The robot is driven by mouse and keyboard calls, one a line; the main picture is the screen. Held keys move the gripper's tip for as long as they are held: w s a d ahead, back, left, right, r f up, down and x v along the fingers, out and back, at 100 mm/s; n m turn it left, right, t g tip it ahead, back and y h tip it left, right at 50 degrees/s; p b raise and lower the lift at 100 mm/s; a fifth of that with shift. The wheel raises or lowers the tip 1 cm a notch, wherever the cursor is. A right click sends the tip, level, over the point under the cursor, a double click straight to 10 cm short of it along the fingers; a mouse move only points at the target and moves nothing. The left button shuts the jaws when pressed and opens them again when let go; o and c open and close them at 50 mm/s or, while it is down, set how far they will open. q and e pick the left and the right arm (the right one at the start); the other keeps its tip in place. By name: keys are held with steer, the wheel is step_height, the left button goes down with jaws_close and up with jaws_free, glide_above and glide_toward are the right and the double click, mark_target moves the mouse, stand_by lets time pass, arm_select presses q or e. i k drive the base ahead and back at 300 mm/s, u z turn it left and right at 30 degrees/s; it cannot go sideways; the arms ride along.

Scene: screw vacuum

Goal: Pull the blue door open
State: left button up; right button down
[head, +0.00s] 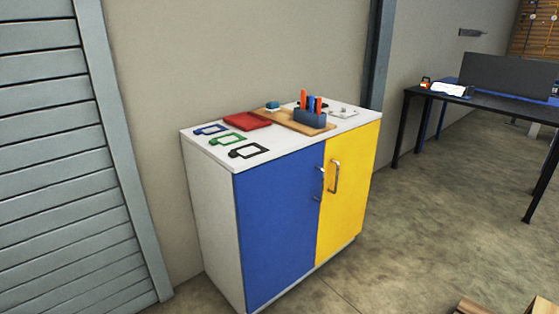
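The blue door (277,222) is the left door on the front of a white cabinet (211,205). It looks shut, flush beside the yellow door (348,190). The blue door has a metal bar handle (319,184) near its right edge. The yellow door has its own metal handle (335,176) close beside it. Neither of my grippers shows in the head view.
A dark table (490,103) stands at right. Floor before the cabinet looks clear, except wooden pieces (480,307) at lower right.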

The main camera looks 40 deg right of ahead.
mark_target(278, 201)
steer(key=i, duration=1.8)
steer(key=z, duration=0.05)
